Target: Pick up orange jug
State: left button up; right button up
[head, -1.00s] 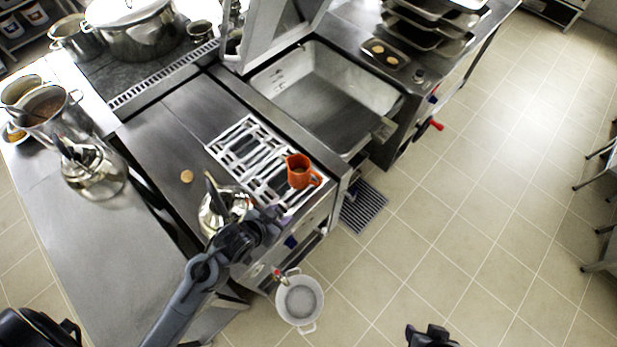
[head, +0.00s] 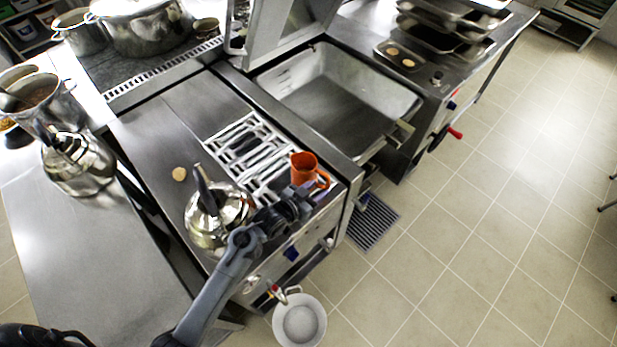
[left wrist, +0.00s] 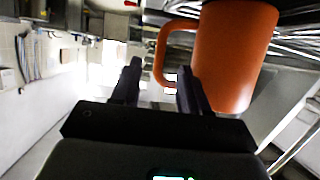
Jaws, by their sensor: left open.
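The orange jug (head: 304,168) stands upright at the right front corner of the metal grate on the stove, its handle toward the right. My left gripper (head: 303,196) is just in front of the jug, at its handle side. In the left wrist view the jug (left wrist: 232,55) fills the upper right, and its handle (left wrist: 168,50) reaches down to the left. The fingers of my open left gripper (left wrist: 158,85) point at the handle, and the lower part of the handle shows between the fingertips. I cannot tell whether they touch it. My right gripper is not in view.
A shiny kettle (head: 218,215) stands left of my left gripper, close to my arm. The grate (head: 245,150) lies behind the jug. A deep metal basin (head: 345,95) is beyond it. A white pot (head: 300,322) stands on the floor below. Open floor lies to the right.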

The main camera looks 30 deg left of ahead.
aim_at(327, 184)
pick_arm(q)
jog(key=shift+x, duration=3.25)
jog(key=shift+f, duration=0.15)
jog(key=shift+s, duration=0.1)
grip_shut()
